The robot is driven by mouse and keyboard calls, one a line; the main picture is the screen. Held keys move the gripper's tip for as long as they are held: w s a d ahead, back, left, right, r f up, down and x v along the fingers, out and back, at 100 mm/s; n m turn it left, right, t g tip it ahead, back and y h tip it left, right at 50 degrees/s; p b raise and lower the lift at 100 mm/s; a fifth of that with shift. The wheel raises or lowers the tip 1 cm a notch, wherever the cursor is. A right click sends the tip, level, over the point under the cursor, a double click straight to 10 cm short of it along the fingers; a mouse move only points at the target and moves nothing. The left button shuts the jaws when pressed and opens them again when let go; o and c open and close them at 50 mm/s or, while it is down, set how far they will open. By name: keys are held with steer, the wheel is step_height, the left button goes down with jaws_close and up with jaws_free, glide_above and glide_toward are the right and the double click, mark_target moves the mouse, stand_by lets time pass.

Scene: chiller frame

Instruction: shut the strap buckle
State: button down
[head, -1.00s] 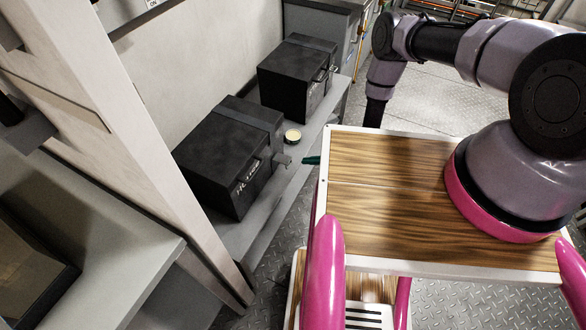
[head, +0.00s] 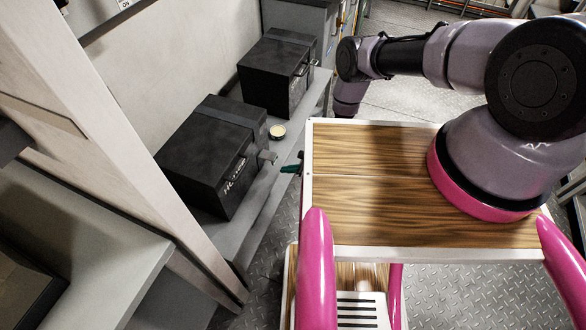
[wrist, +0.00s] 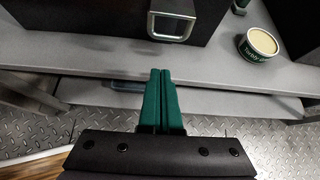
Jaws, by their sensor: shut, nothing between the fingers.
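The strap buckle (head: 267,157) is a grey metal piece standing out from the front of the near black box (head: 205,150), at the end of the strap (head: 232,112) that crosses its lid. In the wrist view the buckle (wrist: 172,24) is a squarish metal frame at the top centre, tilted out from the box front. My gripper (head: 288,168) shows only as green fingertips, to the right of the buckle. In the wrist view my gripper (wrist: 160,72) has its two green fingers together and empty, just below the buckle in the picture. I cannot tell whether they touch it.
Both boxes stand on a grey shelf (head: 246,222). A round labelled tin (head: 277,131) stands between them; the wrist view shows it (wrist: 258,45) right of the buckle. A second black box (head: 275,75) is behind. A pale post (head: 130,130) rises at the left.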

mark_target(269, 158)
steer(key=shift+w+a+r, duration=0.25)
steer(key=shift+a+r, duration=0.2)
steer(key=shift+a, duration=0.3)
steer(key=shift+w+a+r, duration=0.25)
steer(key=shift+a+r, duration=0.15)
steer(key=shift+a, duration=0.35)
steer(key=shift+r, duration=0.15)
steer(key=shift+d+r, duration=0.1)
steer(key=shift+r, duration=0.05)
